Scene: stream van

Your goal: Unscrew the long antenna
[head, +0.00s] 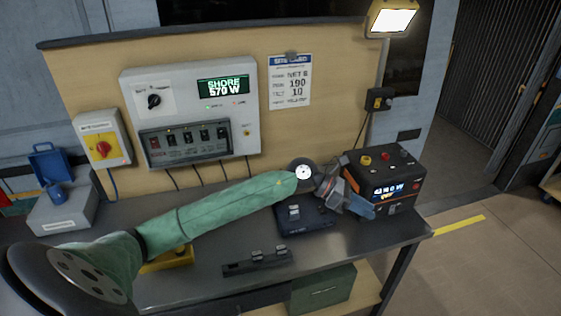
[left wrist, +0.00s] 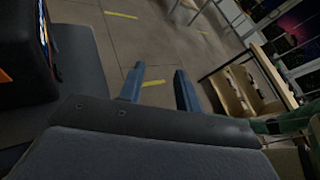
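I cannot make out a long antenna in either view. My left gripper (head: 360,207) is at the right part of the workbench, low in front of the black power box (head: 385,180); I cannot tell whether it touches the box. In the left wrist view its two blue fingers (left wrist: 160,72) stand apart with only floor between them, so it is open and empty. My left arm's green sleeve crosses the bench and hides part of it. My right gripper is not in view.
The grey workbench (head: 205,272) holds a dark blue device (head: 305,220), a black rail with small grey blocks (head: 257,262) and a yellow item (head: 168,260) partly under my arm. A control panel (head: 190,105) is on the backboard. Open floor (head: 490,265) lies to the right.

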